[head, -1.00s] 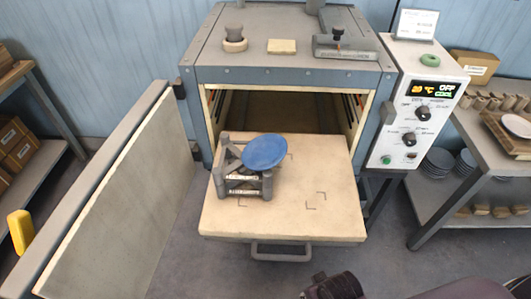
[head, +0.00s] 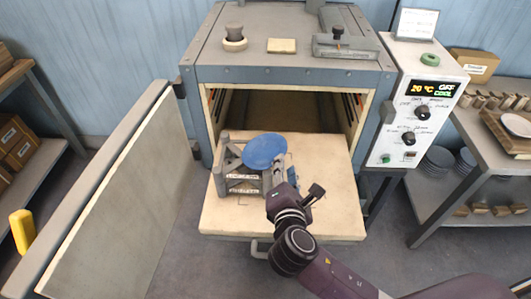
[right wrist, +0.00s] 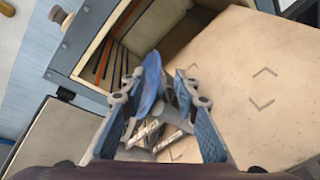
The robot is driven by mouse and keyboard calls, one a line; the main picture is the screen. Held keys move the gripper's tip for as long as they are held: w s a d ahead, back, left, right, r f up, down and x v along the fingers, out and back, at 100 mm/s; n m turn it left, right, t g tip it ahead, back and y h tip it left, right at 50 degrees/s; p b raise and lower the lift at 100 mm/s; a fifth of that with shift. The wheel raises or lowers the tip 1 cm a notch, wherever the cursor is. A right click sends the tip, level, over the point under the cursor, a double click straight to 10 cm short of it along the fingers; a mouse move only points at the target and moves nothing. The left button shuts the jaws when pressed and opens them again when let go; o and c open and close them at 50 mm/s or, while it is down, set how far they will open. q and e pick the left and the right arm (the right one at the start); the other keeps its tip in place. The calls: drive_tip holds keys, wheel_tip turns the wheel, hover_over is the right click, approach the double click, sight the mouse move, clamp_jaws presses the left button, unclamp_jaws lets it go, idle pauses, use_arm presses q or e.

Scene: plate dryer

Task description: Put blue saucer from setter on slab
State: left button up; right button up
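The blue saucer (head: 264,151) sits tilted on the grey setter (head: 240,182), which stands on the left part of the pale slab (head: 335,218) pulled out in front of the dryer. My right gripper (head: 300,182) is over the slab, just right of the saucer and setter. In the right wrist view its blue-padded fingers (right wrist: 160,80) are spread, and the saucer (right wrist: 152,82) shows nearly edge-on between them, nearer the left finger. I cannot tell whether they touch it. The fingers hide part of the setter (right wrist: 150,132). My left gripper is not in view.
The dryer (head: 290,75) is open, its door (head: 110,190) swung out to the left. The control panel (head: 415,115) is at its right. The slab's right side has bare room with corner marks. A shelf with plates (head: 437,160) stands farther right.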

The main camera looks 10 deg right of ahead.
sight(283, 152)
drive_tip(key=p+x, duration=0.2)
drive_tip(key=x, duration=0.5)
drive_tip(key=shift+a, duration=0.15)
drive_tip(key=shift+w+f, duration=0.2)
drive_tip(key=shift+w, duration=0.25)
clamp_jaws()
